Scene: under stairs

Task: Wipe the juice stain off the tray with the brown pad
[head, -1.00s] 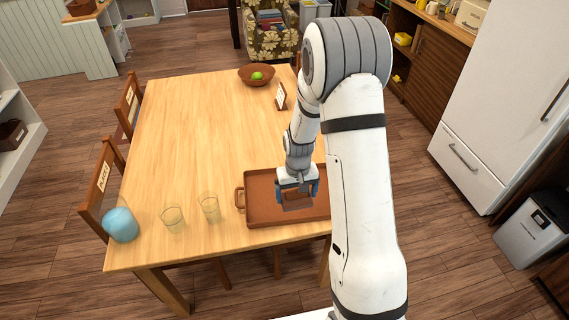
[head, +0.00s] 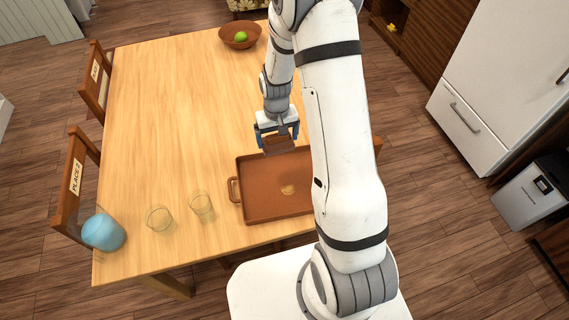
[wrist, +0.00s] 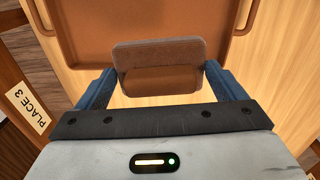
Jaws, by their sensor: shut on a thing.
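The brown tray (head: 262,207) lies on the wooden table, its right part hidden behind my arm. A light tan stain (head: 288,189) shows on the tray floor, close to my arm. My gripper (head: 278,136) is just beyond the tray's far edge. It is shut on the brown pad (head: 279,147). In the wrist view the pad (wrist: 160,52) sits between the blue fingers, with the tray (wrist: 105,22) past it at the top. The pad looks raised above the table, but its exact height is unclear. The pad's underside is hidden.
Two clear glasses (head: 159,219) (head: 202,205) and a blue rounded vessel (head: 104,232) stand left of the tray. A brown bowl (head: 240,34) with a green fruit is at the far end. Chairs (head: 76,185) line the left side. The table's middle is clear.

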